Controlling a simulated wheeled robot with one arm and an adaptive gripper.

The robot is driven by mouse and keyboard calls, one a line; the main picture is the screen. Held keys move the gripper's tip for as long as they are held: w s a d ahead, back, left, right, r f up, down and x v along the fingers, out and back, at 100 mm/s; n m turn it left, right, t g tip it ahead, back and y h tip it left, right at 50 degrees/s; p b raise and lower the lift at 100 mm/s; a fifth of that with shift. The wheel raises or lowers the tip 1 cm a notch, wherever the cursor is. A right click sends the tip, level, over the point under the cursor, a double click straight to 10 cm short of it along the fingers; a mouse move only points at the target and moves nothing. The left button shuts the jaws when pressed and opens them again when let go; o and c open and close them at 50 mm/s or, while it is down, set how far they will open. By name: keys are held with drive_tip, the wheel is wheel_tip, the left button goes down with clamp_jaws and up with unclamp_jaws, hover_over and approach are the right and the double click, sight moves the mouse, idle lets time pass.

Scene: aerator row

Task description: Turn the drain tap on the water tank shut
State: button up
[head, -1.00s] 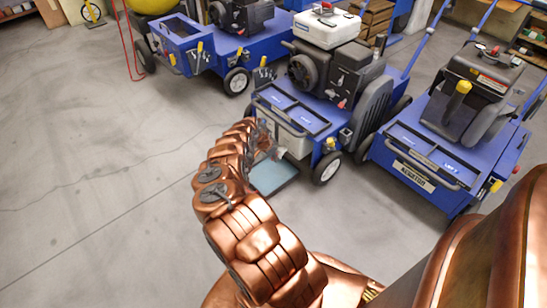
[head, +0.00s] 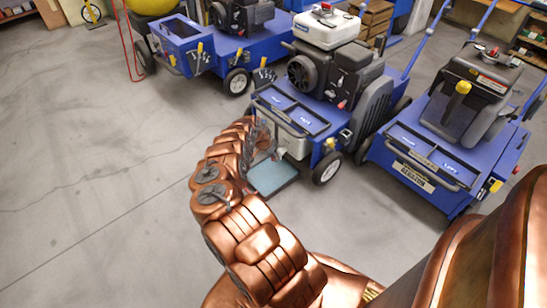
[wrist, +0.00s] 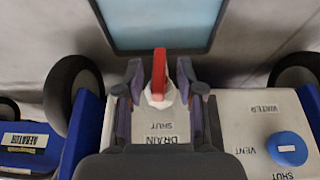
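The drain tap (wrist: 159,75) has a red lever on a pale round hub, on the front of the white water tank (wrist: 235,110). The lever points up in the wrist view, away from the printed words DRAIN and SHUT. My gripper (wrist: 159,72) is open, with one dark finger on each side of the lever and a visible gap on both sides. In the head view the tank (head: 293,143) shows as a pale box under the middle blue machine. My gripper is at its left side there, and the tap cannot be made out.
A blue vent knob (wrist: 287,148) sits on the tank to the right of the tap. A pale blue tray (head: 272,178) lies on the floor by the tank. Machine wheels (head: 327,168) stand close by. Another blue machine (head: 445,150) stands right; floor at left is clear.

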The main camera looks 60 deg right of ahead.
drive_tip(key=v, duration=1.1)
idle(0.6)
